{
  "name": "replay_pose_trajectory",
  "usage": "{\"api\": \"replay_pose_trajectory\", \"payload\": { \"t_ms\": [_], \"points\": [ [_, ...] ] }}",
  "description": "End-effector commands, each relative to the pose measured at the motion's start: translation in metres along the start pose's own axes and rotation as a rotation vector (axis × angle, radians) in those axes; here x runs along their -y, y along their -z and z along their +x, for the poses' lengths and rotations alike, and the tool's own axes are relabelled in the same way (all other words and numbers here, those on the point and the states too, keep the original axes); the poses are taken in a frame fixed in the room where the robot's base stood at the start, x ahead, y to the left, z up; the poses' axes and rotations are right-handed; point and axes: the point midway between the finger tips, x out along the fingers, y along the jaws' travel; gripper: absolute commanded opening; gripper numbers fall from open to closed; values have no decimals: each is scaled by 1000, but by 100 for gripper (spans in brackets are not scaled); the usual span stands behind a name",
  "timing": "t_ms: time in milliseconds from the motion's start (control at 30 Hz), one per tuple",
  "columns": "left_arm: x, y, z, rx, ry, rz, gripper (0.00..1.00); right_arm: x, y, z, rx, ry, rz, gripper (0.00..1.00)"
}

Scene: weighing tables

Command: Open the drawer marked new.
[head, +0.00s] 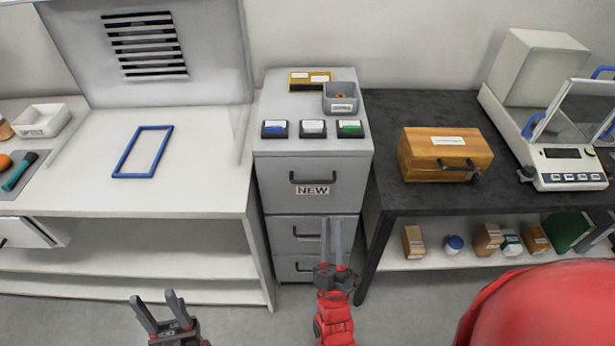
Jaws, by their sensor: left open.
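The drawer marked NEW (277,187) is the top drawer of a grey cabinet in the middle of the head view. Its front looks flush with the cabinet, so it is closed. Its dark bar handle (314,178) sits just above the NEW label (312,190). My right gripper (332,220) points up in front of the lower drawers, its tips below and right of the label in the picture. Its two fingers look close together, and I cannot tell whether they meet. My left gripper (153,297) is open and empty at the bottom left, away from the cabinet.
Two more drawers (284,232) are below. The cabinet top (275,98) holds small trays, a grey bin (341,98) and a yellow box (310,81). A white bench (208,150) stands left, a black table (400,105) right with a wooden box (420,155) and balance (572,182).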

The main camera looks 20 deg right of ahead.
Motion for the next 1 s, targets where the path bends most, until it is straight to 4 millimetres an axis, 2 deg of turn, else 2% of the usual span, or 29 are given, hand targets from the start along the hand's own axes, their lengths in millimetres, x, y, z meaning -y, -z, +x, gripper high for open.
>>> {"api": "replay_pose_trajectory", "payload": {
  "t_ms": [100, 200, 300, 467, 667, 1000],
  "points": [
    [1, 2, 12, 0, 0, 0, 50, 33, -27, -10, 180, 169, -347, 27],
    [1, 3, 17, 0, 0, 0, 50, 60, -45, -26, 259, 333, -579, 27],
    [1, 3, 20, 0, 0, 0, 50, 78, -54, -41, 285, 464, -735, 27],
    [1, 4, 22, 0, 0, 0, 50, 93, -61, -52, 286, 569, -848, 27],
    [1, 5, 28, 0, 0, 0, 50, 103, -73, -31, 284, 577, -861, 27],
    [2, 7, 44, 0, 0, 0, 50, 132, -108, 37, 283, 574, -859, 27]
  ]
}}
